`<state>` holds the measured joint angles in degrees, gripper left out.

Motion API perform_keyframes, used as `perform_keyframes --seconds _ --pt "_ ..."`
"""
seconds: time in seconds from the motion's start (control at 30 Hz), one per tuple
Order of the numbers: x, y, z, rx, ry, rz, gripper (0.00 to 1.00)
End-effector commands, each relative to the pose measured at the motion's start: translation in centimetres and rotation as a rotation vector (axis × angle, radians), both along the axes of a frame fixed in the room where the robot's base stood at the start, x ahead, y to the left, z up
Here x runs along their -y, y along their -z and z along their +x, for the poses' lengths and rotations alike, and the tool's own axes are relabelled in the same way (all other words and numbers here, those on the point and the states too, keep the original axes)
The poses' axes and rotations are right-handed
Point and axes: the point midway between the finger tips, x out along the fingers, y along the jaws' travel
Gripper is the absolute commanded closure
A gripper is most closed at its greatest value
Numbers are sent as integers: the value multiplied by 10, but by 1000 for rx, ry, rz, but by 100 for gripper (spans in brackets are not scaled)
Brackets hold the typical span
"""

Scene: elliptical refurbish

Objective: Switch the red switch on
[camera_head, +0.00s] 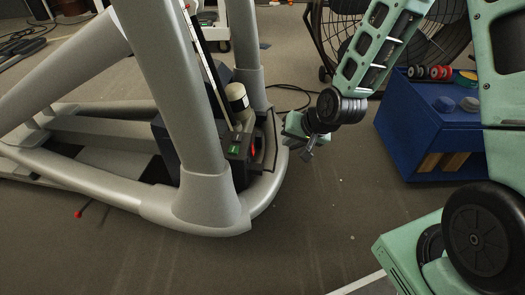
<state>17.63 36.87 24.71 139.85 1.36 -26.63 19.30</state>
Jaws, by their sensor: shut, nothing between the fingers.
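A small red switch (253,146) shows on the side of a dark box (231,170) with a green label, low inside the grey frame of the elliptical machine. It is too small to tell whether it is on or off. My gripper (305,157) is shut and empty. In the picture it is to the right of the switch, past the frame's rounded end, and appears apart from it. My gripper's fingers point down and are small in the view.
The elliptical's thick grey frame (205,205) curves around the box in front and at the right. A blue cabinet (390,140) stands to the right, and a black fan (330,40) behind. The floor (310,225) in front is mostly clear.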

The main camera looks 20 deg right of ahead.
Motion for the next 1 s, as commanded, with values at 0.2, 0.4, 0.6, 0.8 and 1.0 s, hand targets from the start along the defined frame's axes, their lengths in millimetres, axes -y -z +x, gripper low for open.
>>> perform_keyframes --seconds 0.2,0.4,0.6,0.8,1.0 --pt "-4 17 8 -1 -1 0 100" --pt "-13 51 28 0 -1 1 100" --pt "-22 85 50 0 -1 -1 100" --pt "-45 89 64 3 -5 0 100" --pt "-56 88 71 1 -1 -1 100"
